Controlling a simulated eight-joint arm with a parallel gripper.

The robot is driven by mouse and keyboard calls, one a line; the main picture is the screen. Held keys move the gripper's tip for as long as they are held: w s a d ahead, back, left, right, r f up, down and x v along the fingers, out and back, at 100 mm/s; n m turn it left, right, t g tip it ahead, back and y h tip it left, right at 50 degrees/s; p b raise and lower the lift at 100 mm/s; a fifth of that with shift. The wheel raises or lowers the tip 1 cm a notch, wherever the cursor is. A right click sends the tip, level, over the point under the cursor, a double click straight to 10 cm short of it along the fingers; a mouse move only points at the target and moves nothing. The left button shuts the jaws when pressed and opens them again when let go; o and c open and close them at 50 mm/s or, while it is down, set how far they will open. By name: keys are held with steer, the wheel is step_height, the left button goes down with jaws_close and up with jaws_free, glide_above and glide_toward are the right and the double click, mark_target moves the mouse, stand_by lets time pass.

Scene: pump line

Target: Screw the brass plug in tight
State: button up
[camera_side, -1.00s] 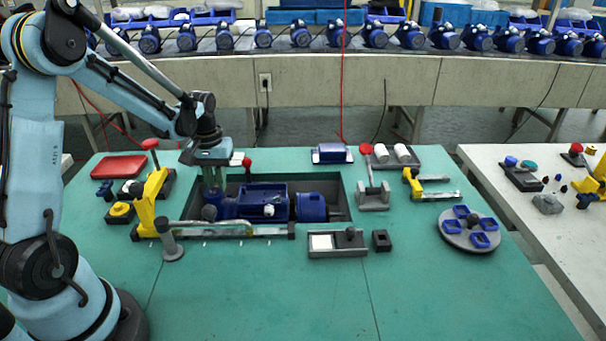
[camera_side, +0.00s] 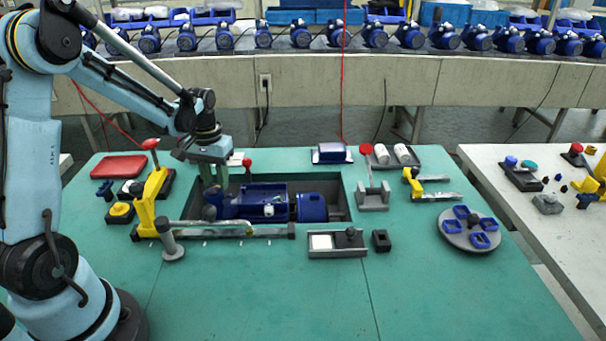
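The blue pump (camera_side: 263,203) lies in the dark tray (camera_side: 343,190), its motor end to the right. My gripper (camera_side: 214,184) points down over the pump's left end, close above the dark round part (camera_side: 209,212) there. Its two pale fingers look apart, with a narrow gap between them and nothing visible in it. I cannot make out the brass plug; it is too small or hidden at the pump's left end.
A yellow clamp (camera_side: 152,200) with a long bar stands along the tray's front left. A grey post (camera_side: 172,243), a small box (camera_side: 337,243) and a round grey plate (camera_side: 469,231) with blue parts stand nearby. The front of the green table is clear.

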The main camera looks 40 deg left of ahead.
steer(key=shift+r, duration=1.85)
step_height(320, 180, up, 2)
steer(key=n, duration=0.6)
steer(key=shift+r+n, duration=0.2)
steer(key=shift+n, duration=0.2)
steer(key=shift+f, duration=3.45)
jaws_close()
